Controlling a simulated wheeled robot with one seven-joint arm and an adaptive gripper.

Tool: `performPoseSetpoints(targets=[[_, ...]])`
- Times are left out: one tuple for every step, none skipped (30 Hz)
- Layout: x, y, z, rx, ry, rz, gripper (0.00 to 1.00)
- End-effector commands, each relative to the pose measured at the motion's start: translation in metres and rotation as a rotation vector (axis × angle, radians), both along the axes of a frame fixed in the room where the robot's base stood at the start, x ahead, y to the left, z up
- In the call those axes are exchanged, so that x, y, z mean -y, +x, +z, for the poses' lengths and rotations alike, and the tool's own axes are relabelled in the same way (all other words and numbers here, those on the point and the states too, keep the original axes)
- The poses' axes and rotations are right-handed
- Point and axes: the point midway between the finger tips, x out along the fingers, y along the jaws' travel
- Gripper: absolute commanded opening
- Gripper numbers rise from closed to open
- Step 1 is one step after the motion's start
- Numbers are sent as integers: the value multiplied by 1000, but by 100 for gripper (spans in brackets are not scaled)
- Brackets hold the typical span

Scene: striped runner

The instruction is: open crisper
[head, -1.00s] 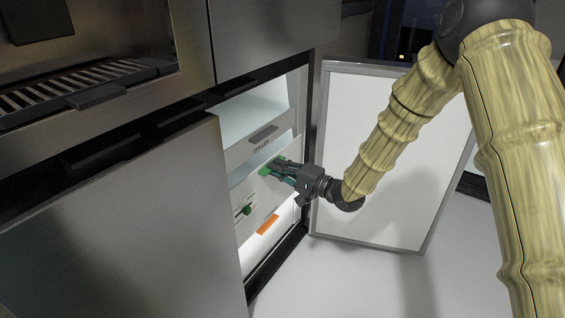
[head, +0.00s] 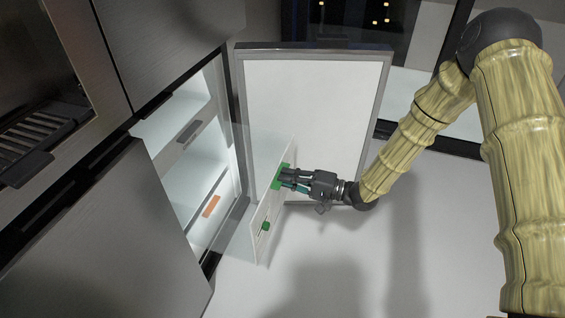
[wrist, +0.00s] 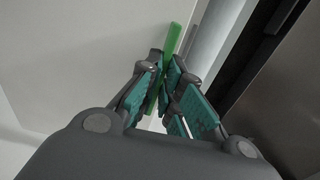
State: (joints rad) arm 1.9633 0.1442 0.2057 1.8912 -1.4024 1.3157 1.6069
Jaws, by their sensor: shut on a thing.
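The crisper drawer (head: 262,222) has a pale front with a green handle (head: 277,181) near its top and a small green slider (head: 265,226) lower down. The drawer stands well out of the lit fridge compartment, its clear side walls showing behind the front. My gripper (head: 285,178) is shut on the green handle. In the wrist view the teal finger pads (wrist: 162,88) close around the green handle (wrist: 172,40), which sticks out past the fingertips. The drawer's inside is hard to make out.
The open fridge door (head: 310,110) stands behind the drawer, close to my gripper. A drawer with a grey handle (head: 189,131) and one with an orange label (head: 211,206) stay inside the fridge. A steel cabinet panel (head: 110,240) is at left. Pale floor (head: 400,270) lies clear at right.

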Motion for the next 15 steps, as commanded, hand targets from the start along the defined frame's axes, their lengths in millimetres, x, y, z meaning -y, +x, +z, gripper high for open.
performPoseSetpoints(targets=[[10,-4,4,-3,-1,5,0],[15,-6,4,-3,0,6,0],[21,-7,3,-2,-1,7,0],[26,-9,3,-2,-1,9,0],[30,-10,2,-2,-1,9,0],[36,-11,2,-2,-1,9,0],[39,-12,1,-2,-1,9,0],[42,-13,1,-2,-1,9,0],[46,-14,1,-2,0,10,0],[48,-14,1,-2,0,10,0],[50,-15,0,-2,0,10,0],[52,-15,0,-2,-1,10,0],[53,-15,0,-1,-1,10,0],[54,-16,-1,-1,-1,10,0],[55,-16,-1,-1,-1,10,0]])
